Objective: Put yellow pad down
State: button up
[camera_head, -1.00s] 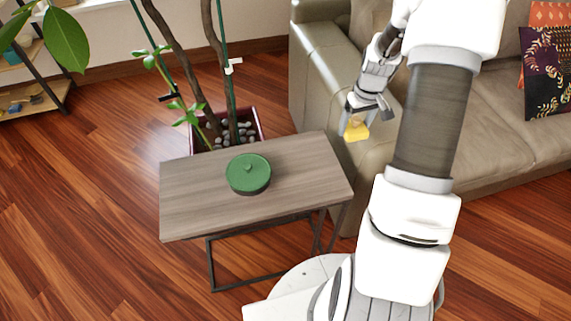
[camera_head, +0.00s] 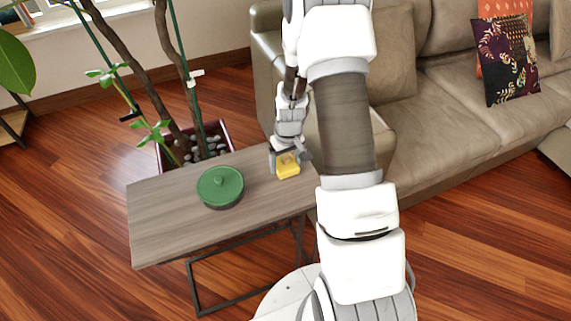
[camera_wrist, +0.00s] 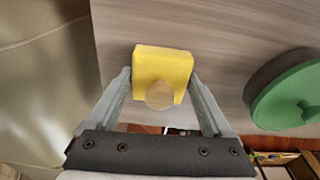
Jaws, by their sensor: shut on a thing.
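The yellow pad (camera_head: 287,166) is between the fingers of my gripper (camera_head: 288,158), over the right end of the wooden side table (camera_head: 165,205). In the wrist view my gripper (camera_wrist: 163,95) is shut on the yellow pad (camera_wrist: 163,62), which has a pale round spot on its near face. The grey wood tabletop (camera_wrist: 225,40) lies behind the pad. I cannot tell whether the pad touches the tabletop or is a little above it.
A green lidded pot (camera_head: 220,186) stands on the table, left of the pad; it also shows in the wrist view (camera_wrist: 288,97). A beige sofa (camera_head: 455,105) is behind and right. A potted plant (camera_head: 215,140) stands behind the table. The table's left part is clear.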

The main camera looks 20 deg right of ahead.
jog(key=shift+f, duration=0.1)
jog(key=shift+f, duration=0.15)
jog(key=o, duration=1)
jog(key=shift+c, duration=0.2)
